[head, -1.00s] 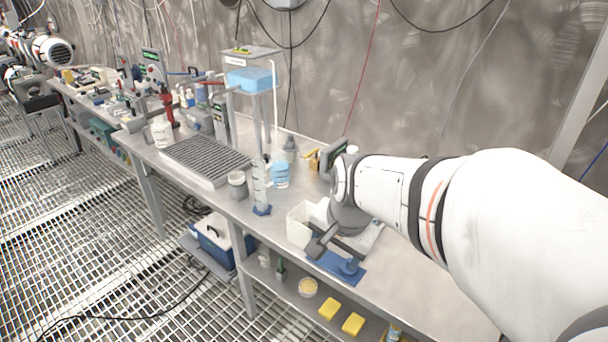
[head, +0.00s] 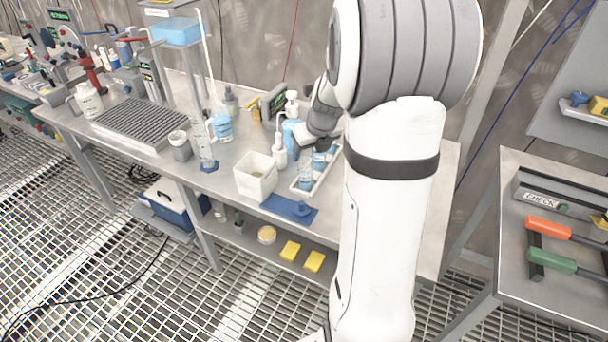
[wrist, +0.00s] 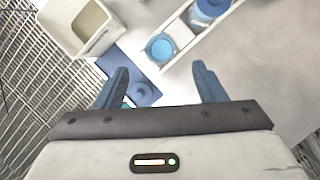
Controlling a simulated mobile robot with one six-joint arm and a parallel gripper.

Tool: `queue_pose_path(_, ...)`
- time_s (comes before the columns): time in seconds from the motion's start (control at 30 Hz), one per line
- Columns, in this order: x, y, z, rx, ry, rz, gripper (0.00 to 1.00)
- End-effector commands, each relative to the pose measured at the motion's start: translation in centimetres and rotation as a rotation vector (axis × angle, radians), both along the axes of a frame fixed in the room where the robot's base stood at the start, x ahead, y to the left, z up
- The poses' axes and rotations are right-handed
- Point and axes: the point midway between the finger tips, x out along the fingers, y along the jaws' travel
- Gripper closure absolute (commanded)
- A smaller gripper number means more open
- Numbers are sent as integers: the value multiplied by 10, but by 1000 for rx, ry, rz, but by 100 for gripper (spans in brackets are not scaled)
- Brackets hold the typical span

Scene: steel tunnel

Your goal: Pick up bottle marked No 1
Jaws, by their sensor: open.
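Bottles with blue contents stand in a white tray (head: 301,190) on the bench; one is a clear bottle (head: 306,177) near the tray's front. No number is readable on any of them, so I cannot tell which is No 1. In the wrist view two round blue tops show in the tray, a nearer one (wrist: 160,47) and a farther one (wrist: 208,9). My gripper (wrist: 160,86) is open, its two blue fingers apart with no bottle between them. The nearer top lies ahead of the fingers. In the head view my arm partly hides the tray and the fingers.
A white bin (head: 256,188) stands left of the tray. A blue mat (head: 275,204) with a blue object lies in front. A blue pump bottle (head: 291,132) and white bottle (head: 279,154) stand behind. A graduated cylinder (head: 206,155) is further left.

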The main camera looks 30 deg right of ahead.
Motion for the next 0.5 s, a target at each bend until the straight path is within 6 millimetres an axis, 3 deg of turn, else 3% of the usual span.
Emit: queue_pose_path(0.5,26,0,-60,-1,2,6,36)
